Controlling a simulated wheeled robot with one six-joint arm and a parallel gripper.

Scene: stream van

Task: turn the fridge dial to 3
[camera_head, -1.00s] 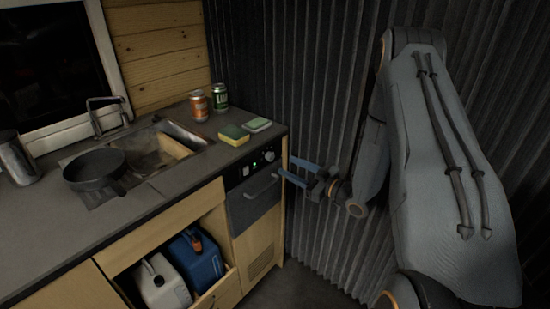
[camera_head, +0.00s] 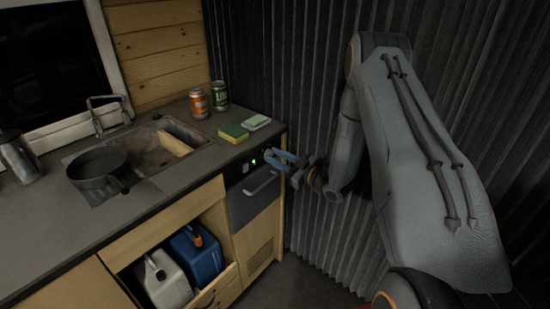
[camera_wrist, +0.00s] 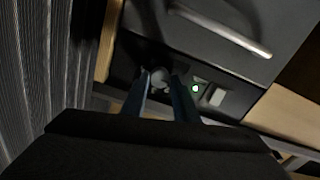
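The fridge (camera_head: 252,205) is a dark-fronted unit at the right end of the counter, with a control panel on top and a bar handle (camera_head: 261,184) below. My gripper (camera_head: 273,158) is at the panel, fingers apart on either side of the dial; contact cannot be told. In the head view the fingers largely cover the dial. A green light (camera_head: 253,162) is lit beside it, also in the wrist view (camera_wrist: 195,88).
A sponge (camera_head: 233,132), a green-and-white pad (camera_head: 257,122) and two cans (camera_head: 199,103) stand on the counter above. A pan (camera_head: 98,165) is by the sink. Jugs (camera_head: 195,255) sit in the open lower compartment. The corrugated wall (camera_head: 310,90) is close on the right.

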